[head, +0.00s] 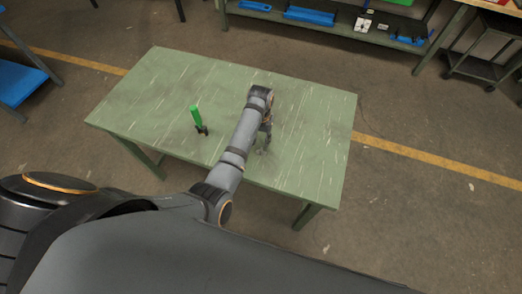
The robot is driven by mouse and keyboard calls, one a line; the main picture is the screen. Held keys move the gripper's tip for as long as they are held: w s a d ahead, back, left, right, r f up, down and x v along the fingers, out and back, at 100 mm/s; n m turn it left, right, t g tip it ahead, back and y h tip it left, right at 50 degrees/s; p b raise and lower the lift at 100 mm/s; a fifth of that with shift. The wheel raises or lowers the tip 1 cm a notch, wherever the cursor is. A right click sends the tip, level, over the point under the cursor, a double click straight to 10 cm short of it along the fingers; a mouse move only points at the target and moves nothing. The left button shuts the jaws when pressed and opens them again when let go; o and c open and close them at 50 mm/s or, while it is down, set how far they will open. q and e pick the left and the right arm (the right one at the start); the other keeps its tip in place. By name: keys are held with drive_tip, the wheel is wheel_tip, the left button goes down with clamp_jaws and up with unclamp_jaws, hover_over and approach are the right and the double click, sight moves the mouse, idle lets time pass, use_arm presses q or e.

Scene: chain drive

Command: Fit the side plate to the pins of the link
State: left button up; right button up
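My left arm reaches in from the lower left over a green worktable (310,110). Its gripper (265,140) points down near the table's middle, mostly hidden behind my own arm. I cannot tell whether its fingers are open or shut, or whether they hold anything. The link, its pins and the side plate cannot be made out; they may be hidden by the arm or too small. My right gripper is not in view.
A bright green piece with a dark lower end (196,115) is on the table left of my arm. The table's left and right parts are otherwise bare. A shelf with blue trays (308,15) stands beyond, a dark cart (485,62) at right.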

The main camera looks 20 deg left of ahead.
sight(261, 149)
use_arm(q)
drive_tip(key=shift+s+d+f+p, duration=0.1)
drive_tip(key=shift+f+p, duration=0.2)
drive_tip(key=shift+f, duration=1.4)
drive_tip(key=shift+d+f+p, duration=0.1)
drive_tip(key=shift+f+p, duration=0.15)
drive_tip(key=shift+f, duration=1.45)
clamp_jaws()
